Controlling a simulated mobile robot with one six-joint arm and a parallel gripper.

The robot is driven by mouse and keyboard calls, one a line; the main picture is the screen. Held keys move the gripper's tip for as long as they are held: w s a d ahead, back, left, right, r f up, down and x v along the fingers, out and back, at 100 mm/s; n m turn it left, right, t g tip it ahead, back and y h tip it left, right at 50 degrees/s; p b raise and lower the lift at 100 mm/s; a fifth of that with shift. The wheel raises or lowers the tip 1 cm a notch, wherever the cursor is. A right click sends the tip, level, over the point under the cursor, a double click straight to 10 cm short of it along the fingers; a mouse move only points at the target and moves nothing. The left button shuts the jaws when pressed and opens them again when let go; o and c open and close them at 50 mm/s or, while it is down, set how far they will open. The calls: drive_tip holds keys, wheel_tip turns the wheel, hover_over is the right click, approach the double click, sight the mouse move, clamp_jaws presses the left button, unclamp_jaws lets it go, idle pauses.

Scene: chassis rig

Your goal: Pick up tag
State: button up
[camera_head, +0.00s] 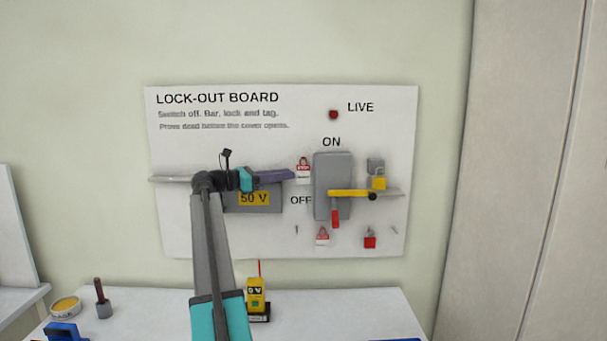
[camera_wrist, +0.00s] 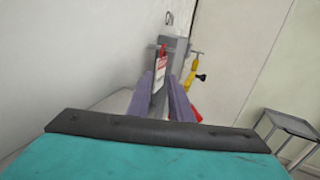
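A white-and-red tag (camera_head: 303,172) is at the tip of my gripper (camera_head: 290,175), just left of the grey switch box. In the wrist view the tag (camera_wrist: 159,74) shows upright between the two purple fingertips (camera_wrist: 160,88). The fingers stand apart there, and I see no clear contact with the tag. My gripper points right along the board. A second white-and-red tag (camera_head: 322,237) hangs lower on the board. What holds the upper tag is not clear.
A yellow tester (camera_head: 256,296) stands on the bench below.

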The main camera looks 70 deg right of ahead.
sight(301, 172)
drive_tip(key=shift+p+x, duration=0.9)
drive_tip(key=shift+x, duration=1)
drive_tip(key=shift+s+d, duration=0.5)
drive_tip(key=shift+s, duration=0.05)
clamp_jaws()
